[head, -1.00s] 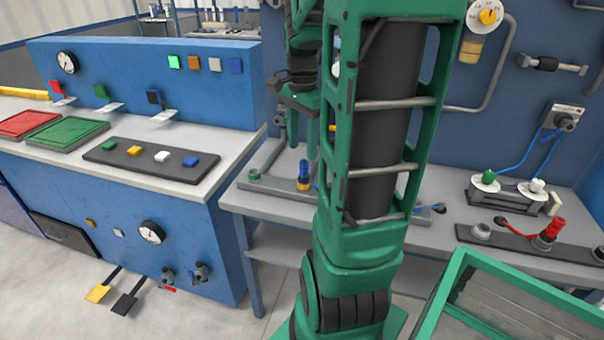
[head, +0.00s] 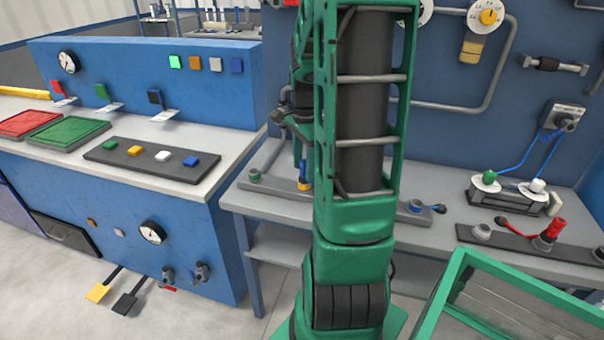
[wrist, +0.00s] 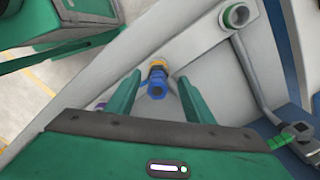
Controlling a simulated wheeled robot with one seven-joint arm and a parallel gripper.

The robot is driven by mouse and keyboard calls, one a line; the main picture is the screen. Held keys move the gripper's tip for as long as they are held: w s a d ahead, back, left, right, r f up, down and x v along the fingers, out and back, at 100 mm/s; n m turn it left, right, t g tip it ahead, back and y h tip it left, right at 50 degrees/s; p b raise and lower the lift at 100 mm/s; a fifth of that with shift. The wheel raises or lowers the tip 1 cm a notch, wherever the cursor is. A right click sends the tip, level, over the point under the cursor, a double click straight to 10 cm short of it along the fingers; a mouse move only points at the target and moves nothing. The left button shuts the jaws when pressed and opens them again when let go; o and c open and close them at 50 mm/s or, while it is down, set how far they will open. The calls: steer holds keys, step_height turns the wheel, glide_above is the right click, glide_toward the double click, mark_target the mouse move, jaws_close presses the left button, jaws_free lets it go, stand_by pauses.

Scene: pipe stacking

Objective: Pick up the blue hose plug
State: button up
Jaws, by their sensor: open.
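The blue hose plug (head: 303,169) stands on the workbench behind my arm, with a yellow part at its lower end. In the wrist view the blue plug (wrist: 156,88) shows near the middle with an orange-yellow ring behind it. My gripper (wrist: 160,78) is open, with one green finger on each side of the plug in the picture. No contact shows, and the depth between fingers and plug is hard to judge. In the head view my gripper is partly hidden by my arm, close above the plug.
A red plug (head: 553,229) and a box with blue cables (head: 508,192) stand further right. A green frame (head: 460,275) is at lower right.

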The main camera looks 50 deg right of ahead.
steer(key=shift+f, duration=0.95)
jaws_close()
step_height(320, 180, up, 4)
steer(key=shift+r, duration=0.25)
steer(key=a+r, duration=0.6)
steer(key=a, duration=0.5)
steer(key=shift+s+a+r, duration=0.3)
steer(key=shift+s+a, duration=0.05)
steer(key=shift+a, duration=0.05)
